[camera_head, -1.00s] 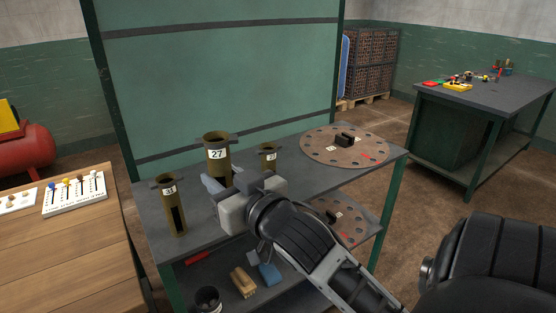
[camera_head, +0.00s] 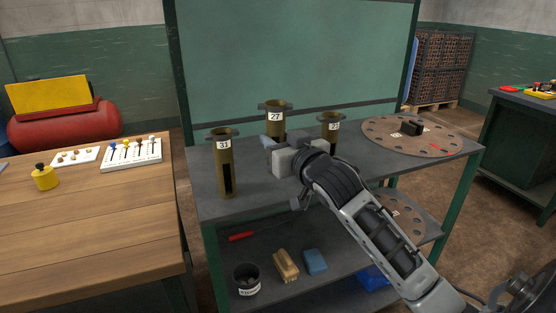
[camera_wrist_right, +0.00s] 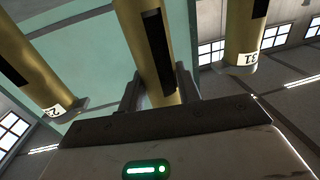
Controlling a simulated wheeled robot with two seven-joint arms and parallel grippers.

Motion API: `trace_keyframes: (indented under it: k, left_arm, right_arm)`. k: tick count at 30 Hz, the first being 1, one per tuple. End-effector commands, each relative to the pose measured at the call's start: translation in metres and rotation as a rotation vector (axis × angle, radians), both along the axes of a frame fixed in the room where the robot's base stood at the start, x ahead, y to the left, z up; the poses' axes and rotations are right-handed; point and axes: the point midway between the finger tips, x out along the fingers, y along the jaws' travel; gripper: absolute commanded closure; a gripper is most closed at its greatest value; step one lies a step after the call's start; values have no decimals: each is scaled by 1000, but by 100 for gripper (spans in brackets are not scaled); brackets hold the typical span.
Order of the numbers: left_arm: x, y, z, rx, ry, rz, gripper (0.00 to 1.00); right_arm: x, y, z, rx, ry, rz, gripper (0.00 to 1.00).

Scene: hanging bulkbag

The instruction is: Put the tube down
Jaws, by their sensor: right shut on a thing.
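The tube marked 27 (camera_head: 277,122) is olive-brown and upright, between two like tubes at the workbench (camera_head: 255,192). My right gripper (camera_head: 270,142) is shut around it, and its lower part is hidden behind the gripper. I cannot tell whether its base touches the bench top. In the right wrist view the held tube (camera_wrist_right: 152,45), with a dark slot, stands between the two fingers. The tube marked 31 (camera_head: 224,165) stands to its left and another numbered tube (camera_head: 330,130) to its right. My left gripper is out of view.
A round perforated disc (camera_head: 380,135) with a black handle lies on the bench's right. A green panel (camera_head: 300,60) rises behind. The lower shelf holds a brush (camera_head: 286,265), a blue block (camera_head: 315,261) and a dark cup (camera_head: 247,280). A wooden table (camera_head: 90,220) stands left.

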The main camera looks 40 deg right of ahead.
Motion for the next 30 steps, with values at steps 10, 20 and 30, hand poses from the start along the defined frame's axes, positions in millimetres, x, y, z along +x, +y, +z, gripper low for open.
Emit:
trace_keyframes:
  k: [10, 20, 30]
  left_arm:
    - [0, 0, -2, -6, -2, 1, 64]
    - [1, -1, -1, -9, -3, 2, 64]
    - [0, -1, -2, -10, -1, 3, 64]
  right_arm:
    - [13, -8, -34, 0, 1, 0, 95]
    - [13, -8, -48, -1, -4, 0, 95]
    - [13, -8, -51, -1, -1, 0, 45]
